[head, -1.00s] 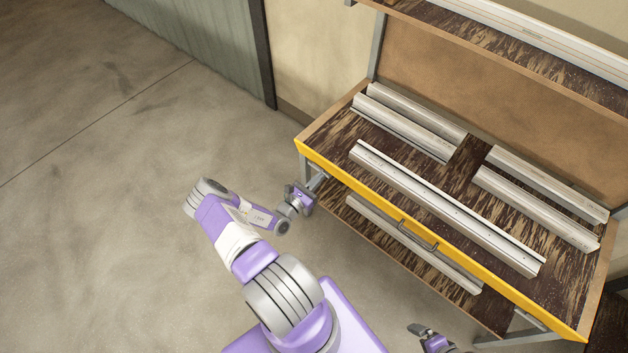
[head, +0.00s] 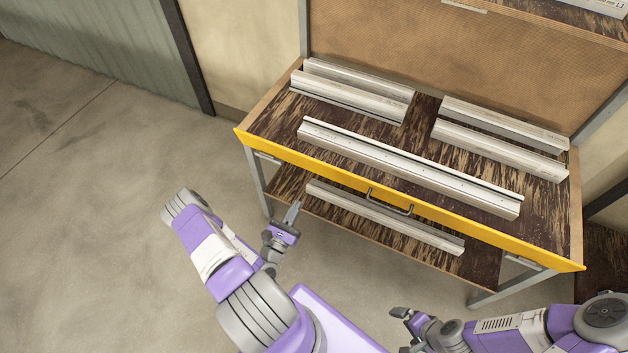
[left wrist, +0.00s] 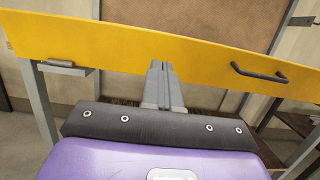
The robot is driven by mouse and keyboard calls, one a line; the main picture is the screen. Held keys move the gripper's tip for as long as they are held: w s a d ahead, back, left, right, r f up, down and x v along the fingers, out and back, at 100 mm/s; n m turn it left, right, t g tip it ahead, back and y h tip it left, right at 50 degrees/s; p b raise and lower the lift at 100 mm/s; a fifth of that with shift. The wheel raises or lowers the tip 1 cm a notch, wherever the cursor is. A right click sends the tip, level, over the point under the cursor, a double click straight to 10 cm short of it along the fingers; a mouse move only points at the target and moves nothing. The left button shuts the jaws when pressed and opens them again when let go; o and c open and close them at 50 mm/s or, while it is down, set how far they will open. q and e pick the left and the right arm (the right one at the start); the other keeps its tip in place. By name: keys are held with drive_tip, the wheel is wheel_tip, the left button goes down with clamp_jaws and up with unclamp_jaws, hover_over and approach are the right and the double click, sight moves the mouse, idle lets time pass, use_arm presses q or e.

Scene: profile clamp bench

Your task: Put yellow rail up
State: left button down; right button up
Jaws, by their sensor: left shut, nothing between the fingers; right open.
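The yellow rail (head: 330,182) is a long flat strip along the front edge of the bench top, with a dark handle (head: 391,202) near its middle. It also fills the upper part of the left wrist view (left wrist: 110,48), with its handle to the right. My left gripper (head: 293,208) is shut and empty, in front of the bench and below the rail's left half. In the left wrist view its closed fingers (left wrist: 160,75) point toward the rail; contact cannot be told. My right gripper (head: 397,312) is open at the bottom, in front of the bench and apart from the rail.
Several pale metal profiles lie on the bench top, a long one (head: 405,168) nearest the rail. Another profile (head: 385,218) lies on the lower shelf (head: 285,183). Grey legs (head: 256,184) stand at the bench's sides. Open floor (head: 90,240) lies to the left.

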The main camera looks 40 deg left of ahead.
sight(319, 164)
use_arm(q)
drive_tip(key=x, duration=1.4)
drive_tip(key=shift+d, duration=0.1)
use_arm(e)
drive_tip(key=shift+f, duration=0.2)
drive_tip(key=shift+r, duration=0.15)
